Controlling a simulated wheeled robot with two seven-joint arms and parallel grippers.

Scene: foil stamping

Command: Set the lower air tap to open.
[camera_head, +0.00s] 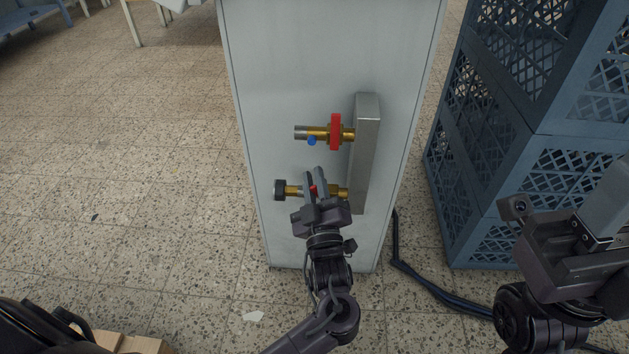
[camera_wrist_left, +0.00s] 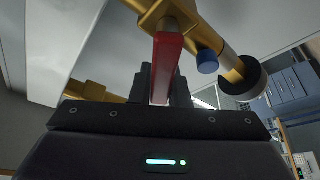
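The lower air tap (camera_head: 292,191) is a brass valve with a black end cap on its left, low on the pale cabinet side. My left gripper (camera_head: 315,176) is at this tap and covers its middle. In the left wrist view the tap's red lever (camera_wrist_left: 167,60) runs between the two fingers (camera_wrist_left: 162,85), which lie close along both its sides. The gripper looks shut on the lever. A blue knob and the black cap (camera_wrist_left: 243,77) show beside it. The lever's angle to the pipe is hard to tell. My right gripper (camera_head: 555,240) is away at the right; its fingertips are unclear.
The upper tap (camera_head: 318,132), with a red handle standing across its pipe, sits just above. Both taps join a grey metal block (camera_head: 366,150) on the cabinet (camera_head: 275,60). Blue crates (camera_head: 480,200) stand at the right. A dark hose (camera_head: 425,283) lies on the floor. Left floor is open.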

